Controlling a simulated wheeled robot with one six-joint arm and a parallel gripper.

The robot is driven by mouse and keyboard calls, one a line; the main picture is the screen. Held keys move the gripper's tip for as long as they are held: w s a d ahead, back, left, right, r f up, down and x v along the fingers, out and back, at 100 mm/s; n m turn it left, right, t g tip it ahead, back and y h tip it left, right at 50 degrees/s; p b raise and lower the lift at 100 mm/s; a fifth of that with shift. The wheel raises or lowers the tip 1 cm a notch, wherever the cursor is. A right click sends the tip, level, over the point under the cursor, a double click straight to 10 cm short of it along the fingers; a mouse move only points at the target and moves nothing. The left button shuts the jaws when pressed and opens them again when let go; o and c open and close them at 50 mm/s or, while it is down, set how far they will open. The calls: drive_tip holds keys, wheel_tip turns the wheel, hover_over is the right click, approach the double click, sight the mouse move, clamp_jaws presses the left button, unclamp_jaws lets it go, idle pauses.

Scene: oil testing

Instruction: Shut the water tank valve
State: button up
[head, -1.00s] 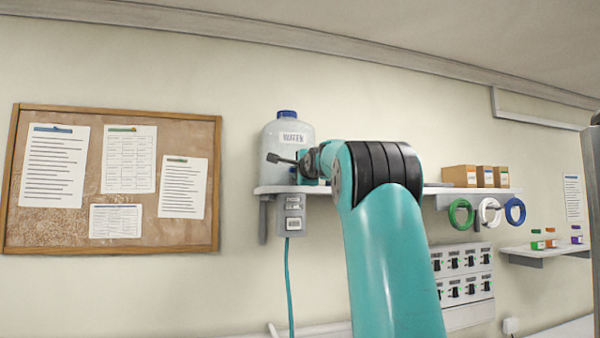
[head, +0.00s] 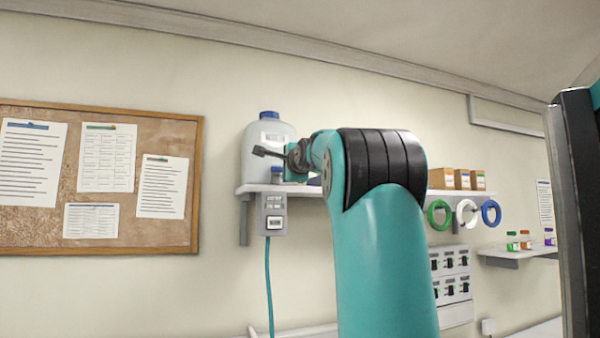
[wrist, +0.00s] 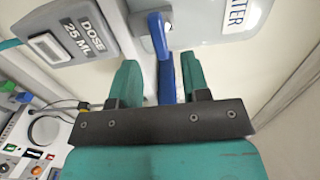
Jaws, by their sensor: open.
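The water tank (head: 251,150) is a translucent jug with a blue cap, standing on the wall shelf. Its labelled side (wrist: 206,18) fills the top of the wrist view. The blue valve lever (wrist: 158,36) juts from the tank in the wrist view. Another blue part (wrist: 166,82) lies in line below it, between the fingers. My gripper (wrist: 160,75) is open, its two teal fingers on either side of this blue part, with small gaps showing. I cannot tell whether they touch the lever. In the head view my arm hides most of the gripper and the valve.
A grey "DOSE 25 ML" box (wrist: 68,30) sits close by on the left in the wrist view. Cardboard boxes (head: 441,179) stand along the shelf (head: 246,189), with coloured rings (head: 439,227) below. A dark upright panel (head: 572,215) stands at the right.

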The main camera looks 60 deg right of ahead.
drive_tip(key=b+v, duration=0.3)
drive_tip(key=v, duration=0.8)
drive_tip(key=shift+s+a+b, duration=0.2)
drive_tip(key=shift+s+b, duration=0.05)
drive_tip(key=shift+b, duration=0.1)
drive_tip(key=w+a+f+n+y, duration=0.85)
drive_tip(key=w+a+f, duration=0.25)
drive_tip(key=a+f, duration=0.35)
drive_tip(key=a+f+n+g+y, duration=0.45)
drive_tip(key=a+f+n, duration=0.45)
drive_tip(key=a+f, duration=0.5)
drive_tip(key=s+a+f+n+g+y, duration=0.2)
drive_tip(key=s+a+f+n, duration=0.25)
drive_tip(key=a, duration=0.25)
drive_tip(key=s+a+f+n+g+y, duration=0.1)
drive_tip(key=s+a+f+n+g, duration=0.2)
drive_tip(key=s+a+f+n, duration=0.25)
drive_tip(key=s+a+f+n+g, duration=0.4)
drive_tip(key=s+a+f+n, duration=0.1)
drive_tip(key=s, duration=0.6)
wheel_tip(320, 180, down, 2)
drive_tip(key=shift+a+f+n, duration=0.15)
drive_tip(key=shift+a+n, duration=0.2)
drive_tip(key=shift+a, duration=0.5)
